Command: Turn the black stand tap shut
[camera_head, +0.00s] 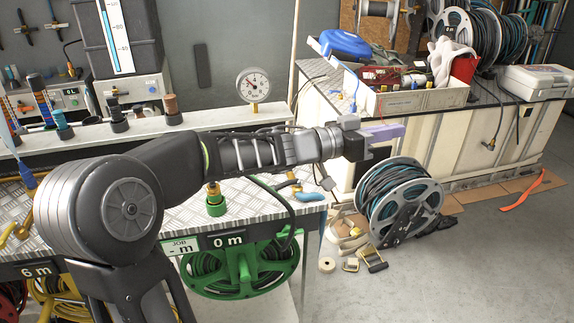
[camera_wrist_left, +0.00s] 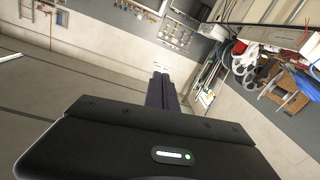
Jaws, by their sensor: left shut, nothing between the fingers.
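I cannot pick out the black stand tap with certainty; my left arm covers part of the bench in the head view. A short black fitting (camera_head: 118,117) stands on the back ledge, left of a brown-topped one (camera_head: 172,108). A blue lever-like part (camera_head: 308,197) shows at the right end of the metal bench, beside a black hose. My left gripper (camera_head: 384,132) is stretched out to the right, past the bench end, with its purple fingers shut and empty. In the left wrist view its fingers (camera_wrist_left: 160,90) are together and touch nothing. My right gripper is not in view.
A green connector (camera_head: 216,203) stands on the metal bench top (camera_head: 185,215). A green reel (camera_head: 240,268) hangs below. A grey reel of hose (camera_head: 400,200) stands on the floor near loose fittings. A crate (camera_head: 415,100) sits on the right bench. Floor at the lower right is clear.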

